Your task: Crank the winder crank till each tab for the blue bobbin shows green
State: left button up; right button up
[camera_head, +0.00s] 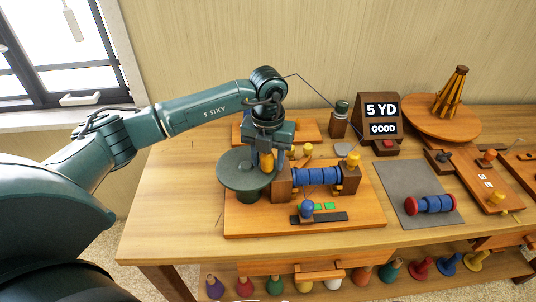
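The winder stands on a wooden board (355,217) on the bench. A blue bobbin (318,177) sits between its wooden blocks. At its left is a dark green round disc (240,172) with an orange crank handle (267,163) near its right side. My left gripper (268,156) points down over the handle, with its fingers around it, seemingly closed; the contact is partly hidden. In front of the bobbin, two tabs (330,206) show green beside a blue knob (307,209), above a black strip (333,216). My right gripper is out of view.
A sign (380,112) reads "5 YD GOOD". A blue bobbin with red ends (432,204) lies on a grey mat (391,177) at the right. A round wooden stand (418,121) is behind. Coloured cones (275,285) line the lower shelf. The bench's left end (165,215) is clear.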

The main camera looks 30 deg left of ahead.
pick_arm(q)
jog(key=shift+o, duration=1.3)
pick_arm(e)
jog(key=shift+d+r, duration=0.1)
pick_arm(q)
jog(key=shift+r+p, duration=2.4)
jog(key=shift+r, duration=1.15)
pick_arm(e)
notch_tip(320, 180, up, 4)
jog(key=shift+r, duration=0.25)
pick_arm(q)
jog(key=shift+f, duration=0.1)
notch_tip(320, 180, up, 13)
jog(key=b, duration=0.1)
jog(key=shift+b, duration=0.4)
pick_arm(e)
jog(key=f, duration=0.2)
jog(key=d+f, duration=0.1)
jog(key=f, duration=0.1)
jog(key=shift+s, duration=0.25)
